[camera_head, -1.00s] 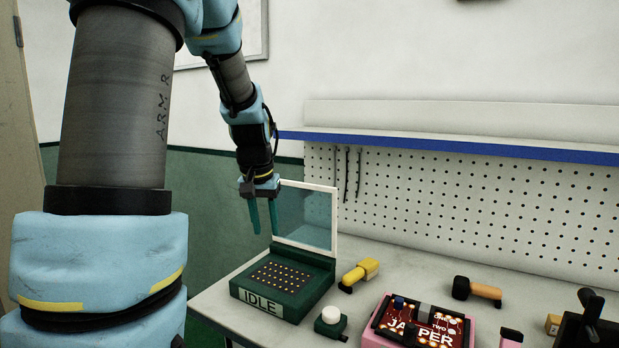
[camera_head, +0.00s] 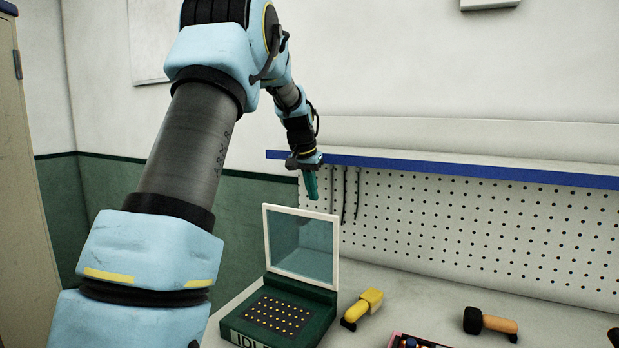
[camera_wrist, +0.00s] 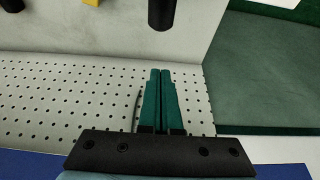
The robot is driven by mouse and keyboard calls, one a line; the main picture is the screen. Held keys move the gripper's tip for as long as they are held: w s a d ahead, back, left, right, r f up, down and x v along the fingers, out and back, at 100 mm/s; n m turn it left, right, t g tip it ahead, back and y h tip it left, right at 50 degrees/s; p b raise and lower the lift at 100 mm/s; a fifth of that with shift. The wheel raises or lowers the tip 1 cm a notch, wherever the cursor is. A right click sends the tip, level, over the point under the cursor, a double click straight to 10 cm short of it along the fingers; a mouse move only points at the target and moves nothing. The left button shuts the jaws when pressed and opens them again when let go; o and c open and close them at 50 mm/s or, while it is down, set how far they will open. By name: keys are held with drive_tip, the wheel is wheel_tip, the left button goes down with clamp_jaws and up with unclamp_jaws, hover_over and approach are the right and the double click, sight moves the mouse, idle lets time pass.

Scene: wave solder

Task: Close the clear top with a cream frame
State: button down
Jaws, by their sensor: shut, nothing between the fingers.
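The clear top with a cream frame (camera_head: 302,211) stands upright, open, hinged at the back of a dark green box (camera_head: 326,305). The box has rows of yellow dots on its upper face and a label on its front, partly cut off by the lower picture edge. My gripper (camera_head: 312,198) is shut and empty, above and behind the upper right part of the cream frame, in front of the pegboard. In the wrist view its green fingers (camera_wrist: 161,72) lie together with nothing between them. The clear top cannot be made out in the wrist view.
A blue-edged shelf (camera_head: 450,169) runs along the wall above the pegboard (camera_head: 480,235), close behind my gripper. A yellow-handled tool (camera_head: 363,307) lies right of the box, and an orange-handled one (camera_head: 489,322) farther right.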

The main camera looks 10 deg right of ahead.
drive_tip(key=f, duration=0.1)
drive_tip(key=s+a+f+p, duration=0.1)
drive_tip(key=s+f+p, duration=0.1)
drive_tip(key=shift+s+a+f, duration=0.1)
drive_tip(key=shift+a+f, duration=0.2)
idle(0.5)
